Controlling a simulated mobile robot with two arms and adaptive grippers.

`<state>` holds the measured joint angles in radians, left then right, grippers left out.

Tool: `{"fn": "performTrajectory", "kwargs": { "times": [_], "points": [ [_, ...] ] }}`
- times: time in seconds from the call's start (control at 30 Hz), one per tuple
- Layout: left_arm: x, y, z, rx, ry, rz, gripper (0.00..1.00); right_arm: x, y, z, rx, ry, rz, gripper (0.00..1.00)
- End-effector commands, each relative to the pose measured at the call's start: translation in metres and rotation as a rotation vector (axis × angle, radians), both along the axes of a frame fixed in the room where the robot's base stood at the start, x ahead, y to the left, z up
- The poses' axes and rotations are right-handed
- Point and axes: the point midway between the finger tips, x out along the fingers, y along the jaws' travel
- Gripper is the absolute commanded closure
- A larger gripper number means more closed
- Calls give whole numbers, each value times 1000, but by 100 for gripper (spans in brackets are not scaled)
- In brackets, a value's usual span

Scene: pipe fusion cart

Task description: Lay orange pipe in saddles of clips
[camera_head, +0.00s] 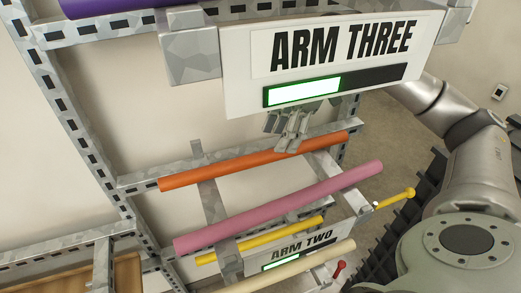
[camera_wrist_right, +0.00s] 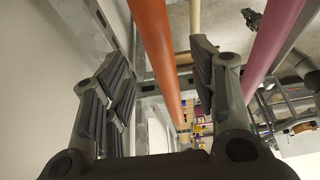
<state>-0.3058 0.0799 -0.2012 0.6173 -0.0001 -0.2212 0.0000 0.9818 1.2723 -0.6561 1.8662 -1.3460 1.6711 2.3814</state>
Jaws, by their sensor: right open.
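The orange pipe (camera_head: 235,164) lies slightly tilted in the picture along the grey rack, below the ARM THREE sign in the head view. My right gripper (camera_head: 286,138) is at the pipe's right half, partly hidden behind the sign. In the right wrist view the orange pipe (camera_wrist_right: 155,45) runs between the two spread fingers of the gripper (camera_wrist_right: 160,60), with a gap on the left side. I cannot tell whether the right finger touches it. Grey brackets (camera_head: 210,200) show under the pipes; the clip saddles cannot be made out clearly. My left gripper is not seen.
A pink pipe (camera_head: 280,207) lies just in front of the orange one, with a yellow pipe (camera_head: 262,240) and a cream pipe (camera_head: 300,266) lower. The ARM THREE sign (camera_head: 240,75) overhangs the gripper. The rack's slotted post (camera_head: 75,110) stands at left.

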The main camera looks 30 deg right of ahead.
Motion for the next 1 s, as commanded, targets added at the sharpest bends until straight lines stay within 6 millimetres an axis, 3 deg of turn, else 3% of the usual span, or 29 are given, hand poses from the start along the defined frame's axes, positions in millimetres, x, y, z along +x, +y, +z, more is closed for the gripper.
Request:
{"fn": "performTrajectory", "kwargs": {
  "times": [0.2,0.33,0.6,0.9,1.0],
  "points": [
    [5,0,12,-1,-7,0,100,6,23,1,0,-1,0,47],
    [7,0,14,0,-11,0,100,6,27,-7,1,2,0,47],
    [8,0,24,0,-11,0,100,9,41,-41,1,3,-1,47],
    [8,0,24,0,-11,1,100,11,43,-47,0,-1,-1,47],
    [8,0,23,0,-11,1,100,11,43,-47,0,-1,-1,60]
  ]
}}
